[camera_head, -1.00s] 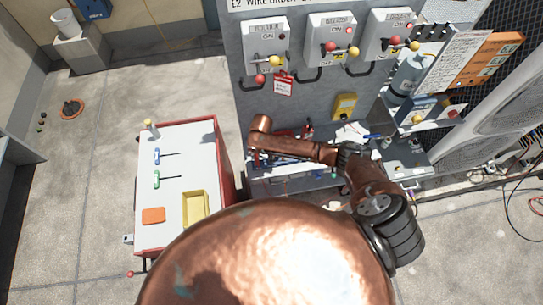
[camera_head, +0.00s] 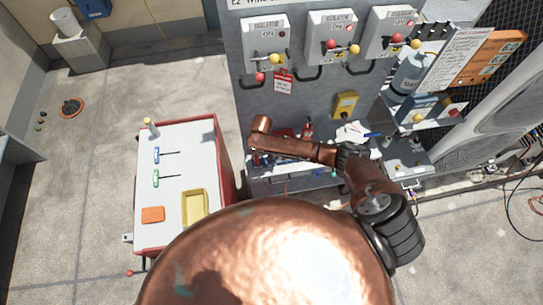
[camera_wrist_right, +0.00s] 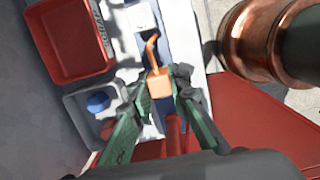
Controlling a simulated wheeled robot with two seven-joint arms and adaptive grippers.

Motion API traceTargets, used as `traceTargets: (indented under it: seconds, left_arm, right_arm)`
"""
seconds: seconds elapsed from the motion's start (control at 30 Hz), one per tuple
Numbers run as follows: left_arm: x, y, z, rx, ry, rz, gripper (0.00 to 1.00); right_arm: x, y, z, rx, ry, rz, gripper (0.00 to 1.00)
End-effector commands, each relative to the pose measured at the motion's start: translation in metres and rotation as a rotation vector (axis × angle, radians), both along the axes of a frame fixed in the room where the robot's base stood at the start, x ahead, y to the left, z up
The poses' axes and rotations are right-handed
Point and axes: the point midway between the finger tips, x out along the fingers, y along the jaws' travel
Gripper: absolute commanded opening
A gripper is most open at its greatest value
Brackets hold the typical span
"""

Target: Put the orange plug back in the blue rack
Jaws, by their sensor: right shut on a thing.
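In the right wrist view, my right gripper (camera_wrist_right: 160,92) is shut on the orange plug (camera_wrist_right: 158,86), its green-lined fingers on either side of it. A bent orange stem rises from the plug's far end. A blue strip (camera_wrist_right: 182,42) beside and beyond the plug, between pale parts, may be the blue rack. I cannot tell whether the plug touches it. In the head view my copper right arm reaches left over the bench below the isolator panel, and its gripper and the plug are hidden. My left gripper is not in view.
A white-topped red cabinet (camera_head: 178,205) with a yellow tray (camera_head: 194,207) stands left in the head view. Isolator boxes (camera_head: 331,38) hang above the bench.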

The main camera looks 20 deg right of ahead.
Motion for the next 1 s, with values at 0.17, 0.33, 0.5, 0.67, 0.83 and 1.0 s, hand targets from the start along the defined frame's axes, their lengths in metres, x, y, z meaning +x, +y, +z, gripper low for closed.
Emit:
traceTargets:
  seconds: [0.17, 0.33, 0.5, 0.67, 0.83, 1.0]
  left_arm:
    - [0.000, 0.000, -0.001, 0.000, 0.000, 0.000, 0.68]
    - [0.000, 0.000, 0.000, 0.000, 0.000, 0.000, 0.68]
    - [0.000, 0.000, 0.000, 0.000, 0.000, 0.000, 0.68]
    - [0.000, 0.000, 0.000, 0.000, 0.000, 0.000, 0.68]
    - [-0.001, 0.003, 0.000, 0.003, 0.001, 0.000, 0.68]
    - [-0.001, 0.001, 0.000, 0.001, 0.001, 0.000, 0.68]
  right_arm:
    - [0.000, 0.000, -0.001, 0.000, 0.000, 0.000, 0.00]
    - [0.000, 0.000, -0.001, 0.000, 0.000, 0.000, 0.27]
    - [0.000, 0.000, -0.001, 0.000, 0.000, 0.000, 0.37]
    - [0.000, 0.000, -0.001, 0.000, 0.000, 0.000, 0.37]
    - [0.001, 0.001, 0.004, 0.001, -0.001, 0.000, 0.37]
    - [0.002, 0.005, 0.028, 0.001, -0.003, 0.001, 0.37]
